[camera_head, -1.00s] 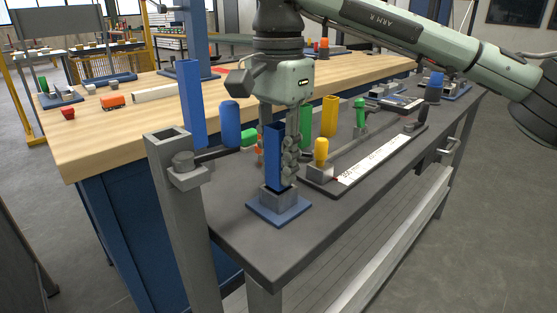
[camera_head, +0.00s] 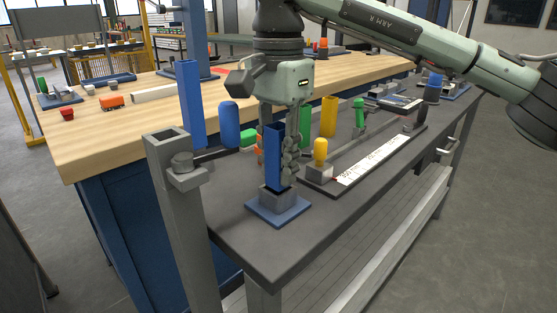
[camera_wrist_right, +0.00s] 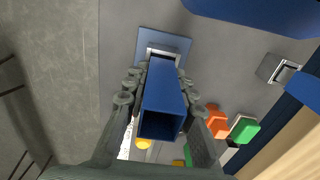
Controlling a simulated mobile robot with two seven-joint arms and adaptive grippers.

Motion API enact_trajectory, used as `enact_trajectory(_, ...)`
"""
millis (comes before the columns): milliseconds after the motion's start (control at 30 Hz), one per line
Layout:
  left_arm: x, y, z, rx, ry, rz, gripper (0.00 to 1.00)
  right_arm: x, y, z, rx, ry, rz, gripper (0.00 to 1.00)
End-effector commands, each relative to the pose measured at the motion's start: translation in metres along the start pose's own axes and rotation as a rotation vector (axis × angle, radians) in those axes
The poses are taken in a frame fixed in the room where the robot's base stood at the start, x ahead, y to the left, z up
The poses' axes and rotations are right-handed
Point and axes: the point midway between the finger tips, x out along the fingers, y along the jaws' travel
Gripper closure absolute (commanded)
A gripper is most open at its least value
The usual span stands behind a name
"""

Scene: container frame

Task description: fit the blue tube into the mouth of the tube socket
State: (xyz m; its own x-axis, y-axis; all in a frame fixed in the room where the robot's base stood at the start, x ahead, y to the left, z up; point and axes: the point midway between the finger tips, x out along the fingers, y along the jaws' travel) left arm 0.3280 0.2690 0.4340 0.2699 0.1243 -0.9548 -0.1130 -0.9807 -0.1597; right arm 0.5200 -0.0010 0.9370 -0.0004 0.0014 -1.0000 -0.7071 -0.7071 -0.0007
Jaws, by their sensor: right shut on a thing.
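The blue tube (camera_head: 273,157) is an upright, hollow square tube. My right gripper (camera_head: 283,158) is shut on its sides, and the right wrist view also shows the tube (camera_wrist_right: 162,95) between the fingers. The tube socket (camera_head: 276,200) is a grey block on a blue base plate at the near part of the dark bench. The tube's lower end is at the socket's mouth, lined up with it; how deep it sits I cannot tell. In the right wrist view the socket (camera_wrist_right: 163,50) is partly hidden behind the tube. My left gripper is not in view.
A grey post (camera_head: 172,150) with a square open top stands left of the socket. A tall blue block (camera_head: 190,105) and a rounded blue piece (camera_head: 230,123) are behind it. A yellow-topped piece (camera_head: 320,150) is close to the right. The bench front is clear.

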Motion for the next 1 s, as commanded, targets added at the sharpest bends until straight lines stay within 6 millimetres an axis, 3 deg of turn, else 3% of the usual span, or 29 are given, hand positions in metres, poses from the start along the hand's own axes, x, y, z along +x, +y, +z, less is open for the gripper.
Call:
enact_trajectory(567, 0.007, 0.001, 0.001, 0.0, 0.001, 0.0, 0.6, 0.011, 0.0, 0.0, 0.0, 0.0, 0.0, 1.0)
enact_trajectory(1000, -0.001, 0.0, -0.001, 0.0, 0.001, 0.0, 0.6, 0.0, 0.0, 0.0, 0.001, 0.0, 0.0, 1.0)
